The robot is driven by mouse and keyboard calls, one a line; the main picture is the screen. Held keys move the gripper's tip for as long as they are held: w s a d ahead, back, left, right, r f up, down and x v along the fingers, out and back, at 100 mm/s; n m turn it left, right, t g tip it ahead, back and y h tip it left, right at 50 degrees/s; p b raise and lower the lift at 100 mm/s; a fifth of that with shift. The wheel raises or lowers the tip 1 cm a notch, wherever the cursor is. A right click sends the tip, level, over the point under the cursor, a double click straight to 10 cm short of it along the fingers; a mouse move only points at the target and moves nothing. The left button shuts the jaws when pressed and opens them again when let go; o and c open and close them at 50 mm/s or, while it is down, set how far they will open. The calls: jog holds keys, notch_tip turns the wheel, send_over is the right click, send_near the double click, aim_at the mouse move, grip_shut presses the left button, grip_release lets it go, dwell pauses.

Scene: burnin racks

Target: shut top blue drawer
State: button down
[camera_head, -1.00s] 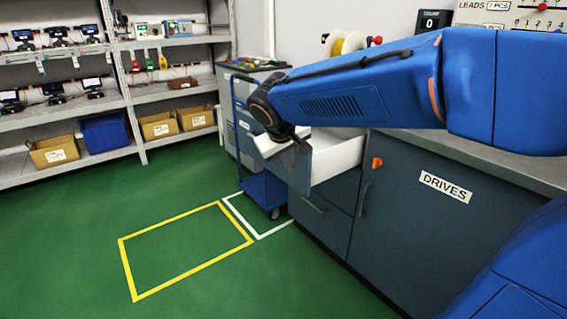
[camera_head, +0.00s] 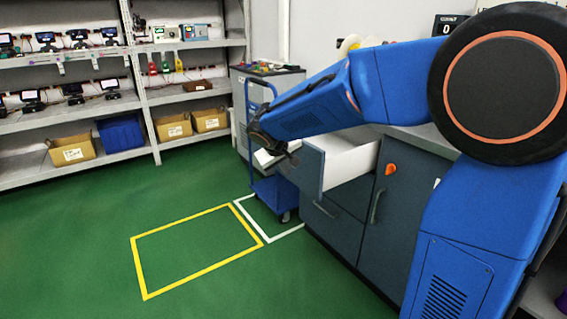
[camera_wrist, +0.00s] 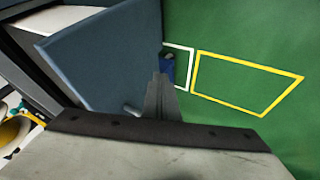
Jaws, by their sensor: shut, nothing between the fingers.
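The top blue drawer (camera_head: 311,172) of the blue-grey cabinet stands pulled out, its white inner side (camera_head: 350,162) showing. My gripper (camera_head: 293,158) is in front of the drawer front, near its upper outer edge. In the wrist view the fingers (camera_wrist: 160,88) are together and empty. They point down beside the outer face of the drawer front (camera_wrist: 100,58), with the bar handle (camera_wrist: 132,109) close to their left. I cannot tell whether they touch the front.
A blue trolley (camera_head: 273,192) stands just behind the drawer. The lower cabinet drawer (camera_head: 330,228) is shut. An orange knob (camera_head: 391,170) sits on the cabinet door. Green floor with a yellow outlined rectangle (camera_head: 200,268) is clear at left. Shelves (camera_head: 95,105) line the back.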

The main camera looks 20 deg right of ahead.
aim_at(299, 172)
jog(key=d, duration=0.1)
jog(key=w+d, duration=0.1)
jog(key=d, duration=0.2)
jog(key=shift+w+d+f, duration=0.1)
jog(key=shift+w+f, duration=0.25)
jog(key=shift+f, duration=0.05)
jog(key=w+d, duration=0.2)
jog(key=d, duration=0.6)
jog(key=w+d, duration=0.3)
jog(key=d, duration=0.5)
jog(key=w+d, duration=0.3)
jog(key=d, duration=0.6)
